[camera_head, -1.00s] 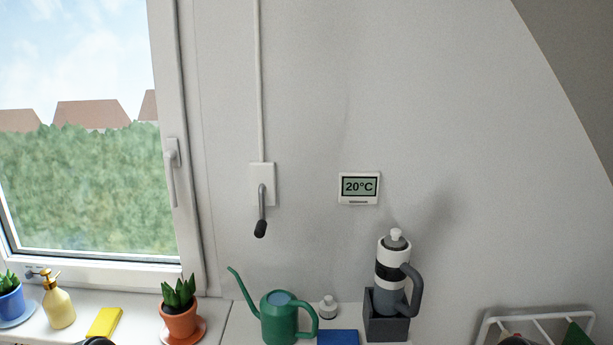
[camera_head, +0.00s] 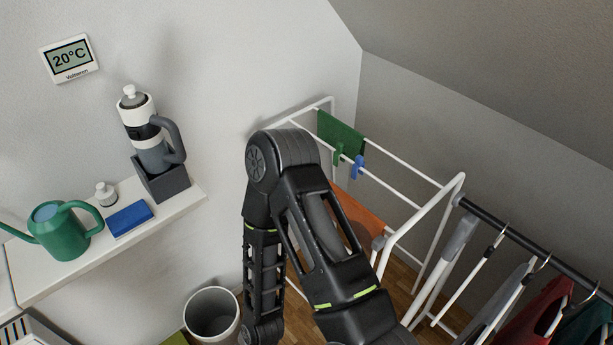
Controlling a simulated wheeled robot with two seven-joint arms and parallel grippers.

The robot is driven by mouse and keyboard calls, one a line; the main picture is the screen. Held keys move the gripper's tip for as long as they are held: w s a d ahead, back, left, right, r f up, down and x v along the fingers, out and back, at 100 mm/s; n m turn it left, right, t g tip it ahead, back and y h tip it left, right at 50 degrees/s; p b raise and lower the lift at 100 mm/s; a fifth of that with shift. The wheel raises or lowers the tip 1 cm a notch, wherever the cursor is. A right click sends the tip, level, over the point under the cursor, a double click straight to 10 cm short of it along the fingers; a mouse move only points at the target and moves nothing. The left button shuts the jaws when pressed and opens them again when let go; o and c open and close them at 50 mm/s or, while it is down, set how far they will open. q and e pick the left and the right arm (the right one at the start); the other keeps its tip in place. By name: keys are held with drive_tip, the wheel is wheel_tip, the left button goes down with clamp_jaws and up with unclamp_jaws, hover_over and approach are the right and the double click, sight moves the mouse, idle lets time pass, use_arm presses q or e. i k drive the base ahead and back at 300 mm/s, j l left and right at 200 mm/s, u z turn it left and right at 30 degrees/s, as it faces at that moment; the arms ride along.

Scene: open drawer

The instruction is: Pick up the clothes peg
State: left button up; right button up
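A blue clothes peg (camera_head: 357,167) is on a bar of the white drying rack (camera_head: 403,173). A green clothes peg (camera_head: 338,155) is just to its left, at the lower edge of a green cloth (camera_head: 341,133) hanging over the rack. One of my arms fills the middle foreground, in front of and below the pegs. Its elbow is to the left of the pegs, and its lower part runs down out of the picture. Neither of my grippers shows.
A shelf on the left holds a green watering can (camera_head: 64,231), a blue block (camera_head: 130,218) and a flask in a grey holder (camera_head: 163,182). A bin (camera_head: 212,314) stands below. Garments hang from a dark rail (camera_head: 530,243) at right. An orange surface (camera_head: 352,215) is partly behind my arm.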

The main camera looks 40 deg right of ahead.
sight(359, 162)
drive_tip(key=z, duration=1.85)
